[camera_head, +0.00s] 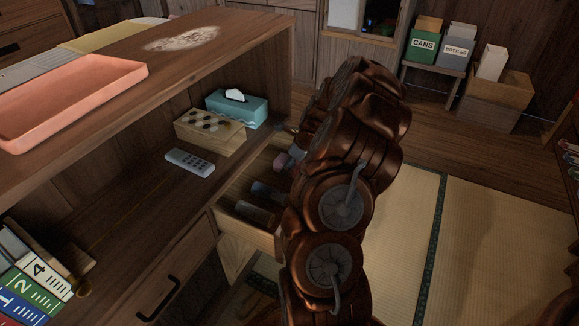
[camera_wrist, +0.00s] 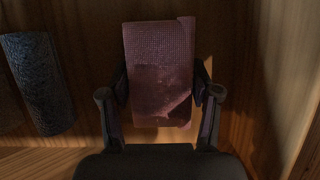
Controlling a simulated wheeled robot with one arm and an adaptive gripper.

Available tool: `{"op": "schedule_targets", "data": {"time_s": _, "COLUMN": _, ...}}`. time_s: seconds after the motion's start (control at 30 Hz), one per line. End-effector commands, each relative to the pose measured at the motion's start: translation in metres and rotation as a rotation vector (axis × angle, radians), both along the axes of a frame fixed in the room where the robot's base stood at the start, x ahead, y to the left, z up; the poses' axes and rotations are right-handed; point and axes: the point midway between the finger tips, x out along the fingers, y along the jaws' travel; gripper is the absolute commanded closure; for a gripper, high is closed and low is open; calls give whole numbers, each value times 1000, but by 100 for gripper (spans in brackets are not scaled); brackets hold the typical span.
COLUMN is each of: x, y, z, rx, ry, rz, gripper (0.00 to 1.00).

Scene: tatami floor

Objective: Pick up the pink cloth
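The pink cloth (camera_wrist: 158,50) is a folded or rolled piece in a wooden drawer (camera_head: 243,236). In the wrist view it lies between the two fingers of my gripper (camera_wrist: 160,85), with one finger close along each side. The fingers are spread wide; whether they touch the cloth is too dark to tell. In the head view a small part of the pink cloth (camera_head: 281,161) shows at the drawer's far end. My arm hides the gripper there.
A dark blue cloth (camera_wrist: 40,85) lies left of the pink one. The drawer's side wall (camera_wrist: 303,110) is close on the right. Above the drawer, a shelf holds a remote (camera_head: 190,162), a patterned box (camera_head: 209,131) and a tissue box (camera_head: 237,110).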

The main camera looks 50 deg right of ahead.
Motion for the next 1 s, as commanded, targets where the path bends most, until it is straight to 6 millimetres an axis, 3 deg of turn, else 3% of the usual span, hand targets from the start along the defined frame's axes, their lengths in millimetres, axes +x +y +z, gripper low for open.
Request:
{"op": "schedule_targets", "data": {"time_s": 0.27, "x": 0, "y": 0, "z": 0, "rx": 0, "ry": 0, "rz": 0, "gripper": 70}}
{"op": "schedule_targets", "data": {"time_s": 0.57, "x": 0, "y": 0, "z": 4, "rx": 0, "ry": 0, "rz": 0, "gripper": 71}}
{"op": "schedule_targets", "data": {"time_s": 0.77, "x": 0, "y": -1, "z": 33, "rx": -4, "ry": -2, "rz": 0, "gripper": 71}}
{"op": "schedule_targets", "data": {"time_s": 1.0, "x": 0, "y": -2, "z": 93, "rx": -6, "ry": -3, "rz": 0, "gripper": 71}}
